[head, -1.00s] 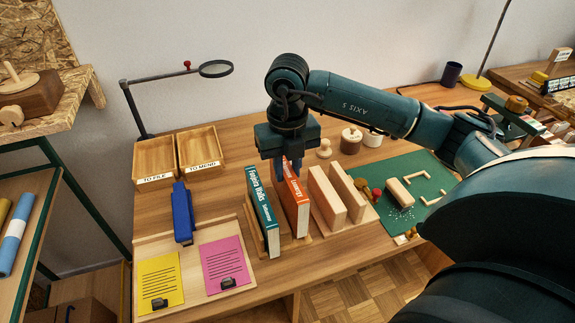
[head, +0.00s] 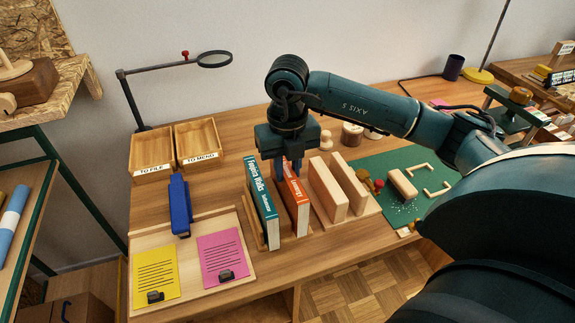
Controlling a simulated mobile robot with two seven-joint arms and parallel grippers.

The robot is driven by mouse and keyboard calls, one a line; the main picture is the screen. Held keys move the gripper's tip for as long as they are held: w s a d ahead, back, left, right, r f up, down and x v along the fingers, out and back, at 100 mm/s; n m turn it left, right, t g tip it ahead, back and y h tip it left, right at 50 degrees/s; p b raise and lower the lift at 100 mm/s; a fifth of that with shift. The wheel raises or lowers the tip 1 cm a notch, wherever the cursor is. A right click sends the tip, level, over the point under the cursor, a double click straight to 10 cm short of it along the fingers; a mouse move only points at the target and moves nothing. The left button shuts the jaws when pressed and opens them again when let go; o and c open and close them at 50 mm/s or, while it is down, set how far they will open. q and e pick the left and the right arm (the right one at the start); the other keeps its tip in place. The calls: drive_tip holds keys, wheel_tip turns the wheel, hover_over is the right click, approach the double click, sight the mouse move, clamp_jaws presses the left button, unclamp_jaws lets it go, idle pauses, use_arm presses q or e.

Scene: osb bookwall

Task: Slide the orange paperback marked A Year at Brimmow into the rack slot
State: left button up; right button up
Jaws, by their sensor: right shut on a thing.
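The orange paperback (head: 297,205) stands upright with its spine toward me. My right gripper (head: 291,168) is shut on its top edge from above. The teal book marked Fogbira Walks (head: 262,208) stands just left of it, with a narrow gap between them. The wooden rack (head: 327,190) has two upright boards right of the paperback, with an open slot between them. The paperback is left of both boards. I cannot tell whether its lower edge touches the wood below. My left gripper is not in view.
A wooden board with yellow (head: 157,273) and pink sheets (head: 222,257) lies at the left front. A blue stapler-like object (head: 181,205) stands behind it. Two trays (head: 152,152) sit at the back left. A green mat (head: 388,170) with small wooden parts lies right of the rack.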

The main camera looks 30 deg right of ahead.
drive_tip(key=shift+f+b, duration=0.7)
drive_tip(key=shift+f, duration=0.2)
drive_tip(key=o, duration=1.2)
drive_tip(key=shift+c, duration=0.2)
drive_tip(key=shift+r, duration=0.1)
drive_tip(key=shift+r+p, duration=1.7)
drive_tip(key=shift+r, duration=0.55)
drive_tip(key=shift+r+p, duration=0.85)
drive_tip(key=shift+r, duration=0.35)
